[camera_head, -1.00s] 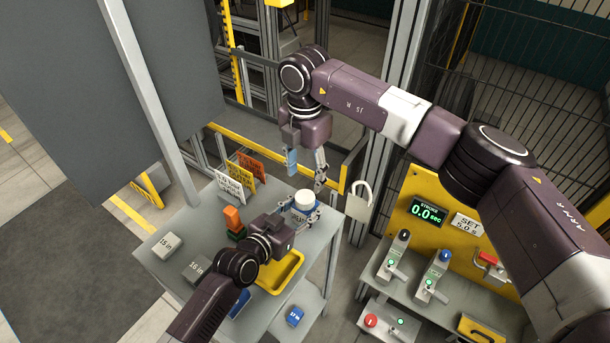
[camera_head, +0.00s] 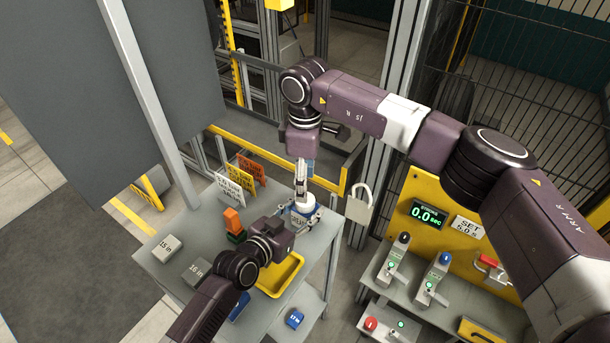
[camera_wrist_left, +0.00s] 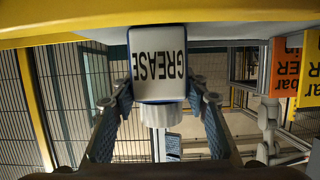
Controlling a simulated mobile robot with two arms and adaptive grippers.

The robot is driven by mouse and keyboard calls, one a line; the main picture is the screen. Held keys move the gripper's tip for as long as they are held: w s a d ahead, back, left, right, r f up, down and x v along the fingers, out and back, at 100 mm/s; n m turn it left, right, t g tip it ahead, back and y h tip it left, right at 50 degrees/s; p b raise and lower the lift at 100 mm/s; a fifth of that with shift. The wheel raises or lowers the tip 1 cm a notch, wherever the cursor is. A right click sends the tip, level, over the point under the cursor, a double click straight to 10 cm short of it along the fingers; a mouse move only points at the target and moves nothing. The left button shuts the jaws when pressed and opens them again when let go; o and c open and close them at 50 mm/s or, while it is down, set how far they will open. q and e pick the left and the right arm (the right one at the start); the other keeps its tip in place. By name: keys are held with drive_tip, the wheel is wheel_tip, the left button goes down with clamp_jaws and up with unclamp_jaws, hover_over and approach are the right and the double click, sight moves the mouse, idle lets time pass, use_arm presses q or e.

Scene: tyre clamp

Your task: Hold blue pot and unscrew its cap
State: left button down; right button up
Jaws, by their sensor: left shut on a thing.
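The blue pot (camera_head: 299,217) has a white face and a white cap (camera_head: 304,207) on top. It stands upright near the back right corner of the grey table. My left gripper (camera_head: 303,219) is shut on its sides. In the left wrist view the pot (camera_wrist_left: 158,65) appears upside down, labelled GREASE, between my left gripper's fingers (camera_wrist_left: 160,92), with the cap (camera_wrist_left: 160,115) below it. My right gripper (camera_head: 301,198) points down right over the cap, its fingers seen edge-on. Its tips overlap the cap in the picture; I cannot tell whether they touch it.
A yellow tray (camera_head: 295,262) lies in front of the pot. Orange and green blocks (camera_head: 233,222) and pressure signs (camera_head: 240,180) stand to the left. Grey weights (camera_head: 166,247) lie at the table's left. A padlock (camera_head: 359,205) and a yellow rail (camera_head: 270,157) are behind.

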wheel_tip(320, 180, down, 6)
drive_tip(key=shift+f, duration=0.25)
drive_tip(key=c, duration=1.2)
drive_tip(key=o, duration=1.3)
drive_tip(key=shift+r, duration=0.15)
drive_tip(key=shift+r, duration=3.65)
drive_tip(key=shift+c, duration=0.5)
wheel_tip(320, 180, down, 8)
drive_tip(key=shift+r, duration=0.2)
